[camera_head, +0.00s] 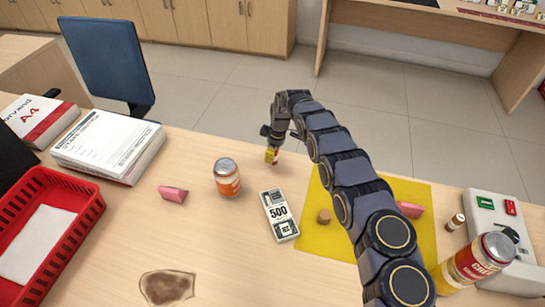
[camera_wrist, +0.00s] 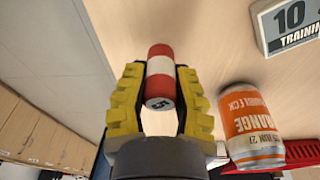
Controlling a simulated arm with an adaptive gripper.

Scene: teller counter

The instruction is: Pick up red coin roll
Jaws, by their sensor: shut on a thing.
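The red coin roll (camera_wrist: 159,62), a short cylinder with a white band, is between the yellow fingers of my gripper (camera_wrist: 160,84) in the wrist view. Both fingers close on its sides, and its printed end faces the camera. In the head view my gripper (camera_head: 271,156) is over the far part of the counter, right of the orange can. The roll is mostly hidden there by the fingers. I cannot tell whether it touches the counter.
An orange can (camera_head: 228,180) stands nearest the gripper.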

